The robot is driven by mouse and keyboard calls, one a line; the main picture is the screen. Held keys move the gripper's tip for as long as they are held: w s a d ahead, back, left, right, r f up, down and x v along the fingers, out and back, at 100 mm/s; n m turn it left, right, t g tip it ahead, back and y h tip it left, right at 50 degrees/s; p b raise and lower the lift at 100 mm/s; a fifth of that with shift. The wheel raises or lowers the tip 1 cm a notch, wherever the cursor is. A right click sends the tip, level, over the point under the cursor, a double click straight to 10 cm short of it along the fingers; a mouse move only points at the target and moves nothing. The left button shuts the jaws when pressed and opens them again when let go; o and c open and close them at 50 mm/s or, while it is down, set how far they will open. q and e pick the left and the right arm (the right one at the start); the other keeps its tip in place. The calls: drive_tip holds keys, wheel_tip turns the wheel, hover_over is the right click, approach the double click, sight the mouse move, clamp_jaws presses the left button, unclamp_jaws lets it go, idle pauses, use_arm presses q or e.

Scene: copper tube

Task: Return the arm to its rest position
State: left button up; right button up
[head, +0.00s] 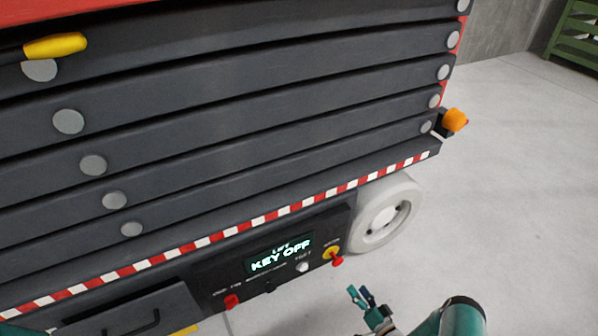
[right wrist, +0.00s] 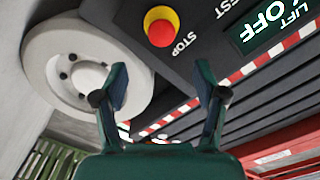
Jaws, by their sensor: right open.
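My right gripper (head: 366,298) is low in the head view, below and to the right of the lift's control panel (head: 213,288). It also shows in the right wrist view (right wrist: 161,72), with its two teal fingers apart and nothing between them. The gripper appears clear of the lift (head: 230,110). My left gripper is not in the head view; only a bit of teal shows at the bottom left corner. No copper tube shows in either view.
The panel display (head: 279,257) reads "LIFT KEY OFF". A red stop button (right wrist: 161,32) on yellow and a white wheel (head: 388,215) are near the gripper. A drawer-like front with a handle (head: 130,322) is at lower left. Bare floor (head: 510,190) lies to the right.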

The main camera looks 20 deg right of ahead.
drive_tip(key=w+a+r+n+g+y, duration=0.1)
drive_tip(key=w+a+r+n+g, duration=0.1)
drive_tip(key=a+g, duration=0.35)
drive_tip(key=w+a+r+n+g+y, duration=0.1)
drive_tip(key=w+a+g, duration=0.15)
drive_tip(key=a, duration=0.65)
drive_tip(key=s+a+r+n+g, duration=0.2)
drive_tip(key=s+a+r+g, duration=0.35)
drive_tip(key=s, duration=0.45)
drive_tip(key=s+a+r+n+g, duration=0.1)
drive_tip(key=s+a+r+g, duration=0.4)
drive_tip(key=s, duration=0.5)
wheel_tip(320, 180, up, 28)
drive_tip(key=t+p, duration=0.1)
drive_tip(key=p, duration=2.8)
drive_tip(key=shift+w+a+f+y, duration=0.2)
drive_tip(key=shift+w+a+y, duration=0.05)
drive_tip(key=shift+w+y, duration=0.15)
